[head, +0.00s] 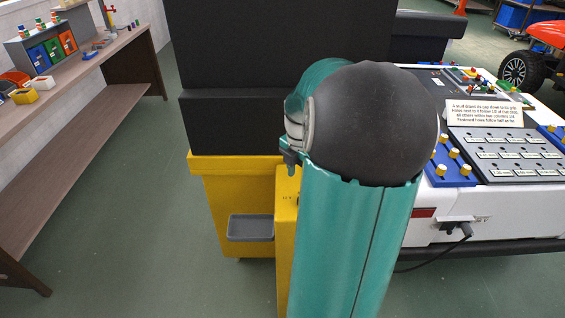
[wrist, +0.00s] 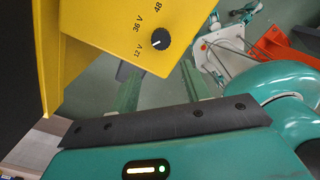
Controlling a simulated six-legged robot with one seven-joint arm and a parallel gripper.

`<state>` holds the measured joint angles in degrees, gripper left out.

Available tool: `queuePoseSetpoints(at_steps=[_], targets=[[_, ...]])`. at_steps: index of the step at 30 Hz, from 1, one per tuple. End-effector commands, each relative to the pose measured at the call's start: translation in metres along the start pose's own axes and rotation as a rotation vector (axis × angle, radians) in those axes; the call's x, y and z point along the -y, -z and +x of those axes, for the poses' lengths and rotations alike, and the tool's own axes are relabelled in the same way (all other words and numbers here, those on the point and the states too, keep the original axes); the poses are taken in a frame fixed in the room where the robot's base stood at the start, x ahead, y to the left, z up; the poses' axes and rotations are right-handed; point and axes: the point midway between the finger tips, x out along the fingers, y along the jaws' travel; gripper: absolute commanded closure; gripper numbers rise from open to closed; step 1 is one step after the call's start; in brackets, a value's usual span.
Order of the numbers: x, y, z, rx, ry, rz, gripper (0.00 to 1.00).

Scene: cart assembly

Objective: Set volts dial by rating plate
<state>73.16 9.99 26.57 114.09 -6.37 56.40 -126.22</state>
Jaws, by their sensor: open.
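The volts dial (wrist: 159,39) is a small round black knob on a yellow panel (wrist: 105,25) in the upper middle of the wrist view. Labels 12 V, 36 V and 48 curve around its left and upper side. Its pointer setting is too small to tell surely. My gripper (wrist: 160,88) is open and empty, its two green fingers reaching toward the panel, below the dial and apart from it. In the head view a yellow cabinet (head: 222,205) stands in the middle, and my arm hides the gripper and dial. I cannot make out a rating plate.
A white cart (head: 500,215) with blue trays, labelled panels and a text card (head: 483,113) stands right, its cable plugged in. A wooden bench (head: 75,75) with bins stands left. A grey tray (head: 250,228) is on the cabinet front. Green floor between is clear.

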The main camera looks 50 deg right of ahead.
Motion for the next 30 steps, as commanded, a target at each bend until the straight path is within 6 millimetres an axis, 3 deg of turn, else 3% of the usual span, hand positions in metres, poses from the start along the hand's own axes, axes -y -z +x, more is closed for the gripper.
queuePoseSetpoints(at_steps=[5, 11, 27, 30], targets=[[0.007, -0.017, 0.01, -0.021, 0.001, -0.059, 0.53], [0.005, -0.015, 0.026, -0.022, 0.001, -0.063, 0.53], [0.003, -0.011, 0.099, -0.022, 0.001, -0.063, 0.53], [0.002, -0.012, 0.097, -0.018, -0.001, -0.063, 0.7]])
